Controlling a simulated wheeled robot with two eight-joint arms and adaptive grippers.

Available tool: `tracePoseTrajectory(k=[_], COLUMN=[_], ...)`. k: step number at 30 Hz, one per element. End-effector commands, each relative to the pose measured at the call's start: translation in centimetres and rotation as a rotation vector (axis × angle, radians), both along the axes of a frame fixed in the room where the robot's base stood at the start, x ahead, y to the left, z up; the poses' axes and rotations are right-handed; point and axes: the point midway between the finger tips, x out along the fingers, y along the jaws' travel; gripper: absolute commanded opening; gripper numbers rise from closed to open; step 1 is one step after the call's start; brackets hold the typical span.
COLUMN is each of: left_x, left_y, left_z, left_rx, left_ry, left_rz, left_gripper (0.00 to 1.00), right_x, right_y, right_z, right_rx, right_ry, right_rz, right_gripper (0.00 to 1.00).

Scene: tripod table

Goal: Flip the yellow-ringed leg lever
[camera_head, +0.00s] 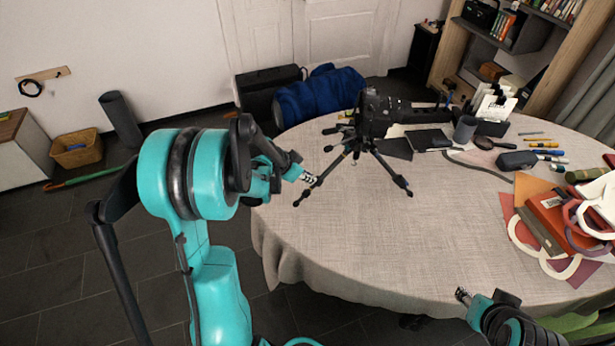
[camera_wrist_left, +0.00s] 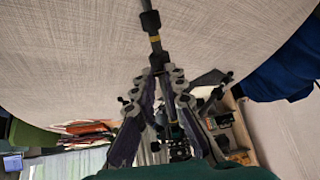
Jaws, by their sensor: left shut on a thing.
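A black tripod (camera_head: 372,118) with a camera on top stands on the round table, legs spread. One leg (camera_head: 328,172) reaches toward the left front. In the left wrist view a yellow ring (camera_wrist_left: 154,38) shows on this leg, just beyond my fingertips. My left gripper (camera_head: 313,180) is at this leg; in the left wrist view its fingers (camera_wrist_left: 159,75) close in from both sides of the leg. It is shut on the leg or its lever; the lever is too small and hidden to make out. My right gripper (camera_head: 463,295) is low over the table's front edge, away from the tripod.
The table (camera_head: 400,240) has a pale cloth, clear in the middle and front. A dark tablet (camera_head: 428,139), a grey cup (camera_head: 465,129) and pens lie behind right. Coloured papers and a red box (camera_head: 560,225) fill the right side. A blue bag (camera_head: 318,97) is behind.

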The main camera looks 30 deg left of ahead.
Motion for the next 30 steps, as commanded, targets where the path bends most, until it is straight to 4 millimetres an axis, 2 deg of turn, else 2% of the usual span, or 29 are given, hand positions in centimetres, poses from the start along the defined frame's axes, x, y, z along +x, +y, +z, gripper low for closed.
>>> tracePoseTrajectory(k=[30], left_x=[0.51], left_y=[-0.30], left_z=[0.58], left_rx=[-0.001], left_ry=[-0.002], left_rz=[0.000], left_gripper=[0.02], right_x=[0.00], right_y=[0.00], right_z=[0.10], right_rx=[0.000], right_ry=[0.000], right_rz=[0.000], right_gripper=[0.40])
